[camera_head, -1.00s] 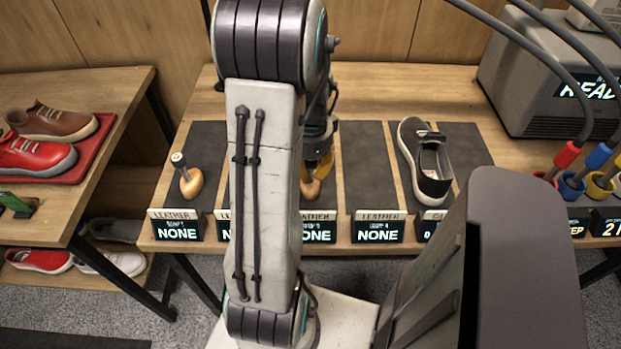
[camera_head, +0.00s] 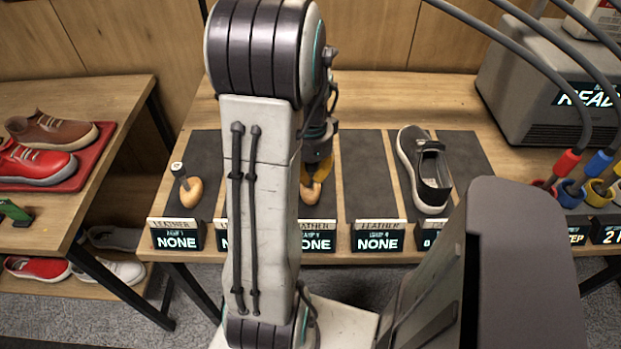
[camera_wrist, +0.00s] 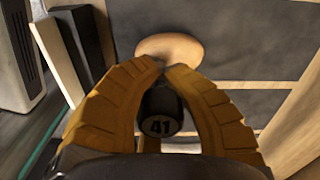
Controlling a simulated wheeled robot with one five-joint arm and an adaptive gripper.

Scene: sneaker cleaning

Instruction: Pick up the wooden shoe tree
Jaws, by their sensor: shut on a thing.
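A wooden shoe tree (camera_wrist: 170,46) with a pale rounded wooden end and a dark knob marked 41 is in the wrist view. My gripper (camera_wrist: 165,68) has yellow-brown fingers closed around its neck, with the knob between them. In the head view the gripped shoe tree (camera_head: 310,190) shows low behind my arm, over or on a dark mat; I cannot tell if it touches the mat. My gripper (camera_head: 320,168) is partly hidden there. Another wooden shoe tree (camera_head: 192,190) lies on the leftmost dark mat.
A dark grey shoe with a white sole (camera_head: 424,172) sits on a mat to the right. Signs reading NONE (camera_head: 378,238) line the table's front edge. A grey machine (camera_head: 530,100) with hoses stands at the right. A red tray (camera_head: 70,180) with shoes is on the left table.

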